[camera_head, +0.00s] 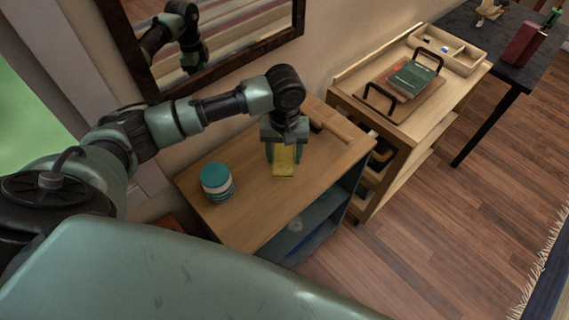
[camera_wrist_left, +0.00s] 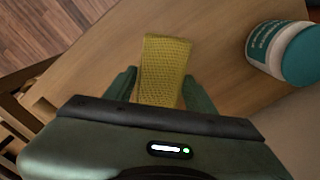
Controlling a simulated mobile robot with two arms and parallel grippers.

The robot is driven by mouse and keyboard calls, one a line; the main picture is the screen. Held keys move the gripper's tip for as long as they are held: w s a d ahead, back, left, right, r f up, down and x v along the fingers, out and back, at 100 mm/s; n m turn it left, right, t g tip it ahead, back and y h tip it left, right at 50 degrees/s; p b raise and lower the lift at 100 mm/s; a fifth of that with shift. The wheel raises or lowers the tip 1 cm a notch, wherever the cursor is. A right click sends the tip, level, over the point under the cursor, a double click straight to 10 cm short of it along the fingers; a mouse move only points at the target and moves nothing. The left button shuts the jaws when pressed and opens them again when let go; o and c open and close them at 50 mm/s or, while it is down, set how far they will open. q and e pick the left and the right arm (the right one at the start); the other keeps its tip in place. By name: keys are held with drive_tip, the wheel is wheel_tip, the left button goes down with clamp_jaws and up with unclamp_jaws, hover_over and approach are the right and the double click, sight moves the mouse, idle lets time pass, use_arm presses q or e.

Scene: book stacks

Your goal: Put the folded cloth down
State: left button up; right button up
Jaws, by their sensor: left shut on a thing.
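The folded cloth (camera_head: 284,162) is yellow and hangs from my left gripper (camera_head: 284,150) over the top of a small wooden cabinet (camera_head: 245,215). The gripper is shut on it. In the left wrist view the cloth (camera_wrist_left: 163,70) sits between the two fingers of my left gripper (camera_wrist_left: 160,88), with its far end sticking out past them. The cloth is at or just above the cabinet top (camera_wrist_left: 225,45); I cannot tell whether it touches. My right gripper is not in view.
A teal-lidded jar (camera_head: 217,182) stands left of the cloth, and it also shows in the left wrist view (camera_wrist_left: 268,48). A trolley (camera_head: 440,118) with a tray of books (camera_head: 410,78) stands to the right. The cabinet's front top is clear.

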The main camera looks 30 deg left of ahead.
sight(284, 166)
use_arm(q)
drive_tip(key=shift+f, duration=2.6)
drive_tip(key=shift+f, duration=0.1)
drive_tip(key=o, duration=1.3)
wheel_tip(284, 166, up, 12)
drive_tip(key=shift+w+d+r, duration=0.1)
drive_tip(key=shift+r, duration=0.05)
